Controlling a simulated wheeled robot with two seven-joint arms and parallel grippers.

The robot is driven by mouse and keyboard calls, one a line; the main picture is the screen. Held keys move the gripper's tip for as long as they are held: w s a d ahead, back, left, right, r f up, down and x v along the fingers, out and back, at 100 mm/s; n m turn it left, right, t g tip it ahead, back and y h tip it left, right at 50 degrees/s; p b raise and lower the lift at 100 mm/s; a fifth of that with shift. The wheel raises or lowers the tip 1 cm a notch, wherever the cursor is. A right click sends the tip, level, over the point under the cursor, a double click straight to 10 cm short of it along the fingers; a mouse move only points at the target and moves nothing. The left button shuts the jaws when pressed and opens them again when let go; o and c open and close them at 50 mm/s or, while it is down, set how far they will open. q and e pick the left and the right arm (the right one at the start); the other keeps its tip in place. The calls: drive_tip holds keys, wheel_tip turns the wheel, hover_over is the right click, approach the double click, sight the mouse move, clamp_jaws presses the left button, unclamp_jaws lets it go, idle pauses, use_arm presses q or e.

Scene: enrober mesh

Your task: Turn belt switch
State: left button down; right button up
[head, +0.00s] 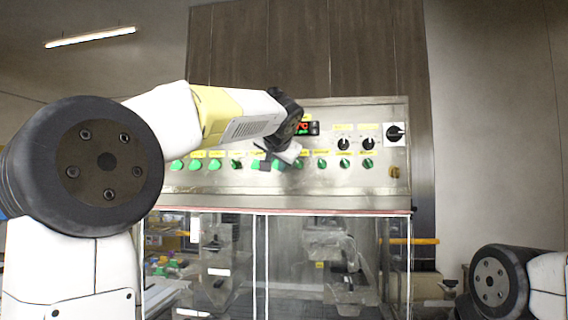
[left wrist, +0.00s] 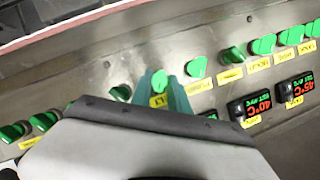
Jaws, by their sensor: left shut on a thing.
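A steel control panel (head: 226,182) holds a row of green knobs, each with a small yellow label. My left gripper (head: 266,165) reaches the middle of that row, and my own wrist hides part of the panel. In the left wrist view, the teal fingers of my left gripper (left wrist: 164,92) are shut on a green knob (left wrist: 159,81), one finger on each side. A yellow label (left wrist: 158,100) shows between the fingers, too small to read. I cannot tell from the labels which knob is the belt switch. My right gripper is out of view.
Other green knobs stand close by, one (left wrist: 196,67) just right of the held knob and one (left wrist: 121,93) to its left. Red digital displays (left wrist: 262,104) and black knobs (head: 343,144) are also on the panel. A glazed enclosure (head: 300,260) is below.

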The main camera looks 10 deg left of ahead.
use_arm(q)
drive_tip(key=c, duration=1.5)
unclamp_jaws()
drive_tip(key=v, duration=0.7)
drive_tip(key=shift+s+d+r, duration=0.1)
drive_tip(key=shift+s, duration=0.3)
drive_tip(key=s+a+f+n+g+h, duration=0.1)
drive_tip(key=s+f+g, duration=0.1)
drive_tip(key=s+f, duration=0.6)
drive_tip(key=s+a+f+n+g+h, duration=0.1)
drive_tip(key=s+f+g+h, duration=0.1)
drive_tip(key=s+f, duration=0.7)
drive_tip(key=s+a+f+n+g+h, duration=0.1)
drive_tip(key=s+f, duration=0.7)
drive_tip(key=f, duration=1.2)
drive_tip(key=shift+s+a+f+n+g+h, duration=0.15)
drive_tip(key=shift+n+g, duration=0.1)
drive_tip(key=shift+g, duration=0.45)
drive_tip(key=shift+s+f+n+g+h, duration=0.15)
drive_tip(key=shift+n+g, duration=0.1)
drive_tip(key=shift+g, duration=0.45)
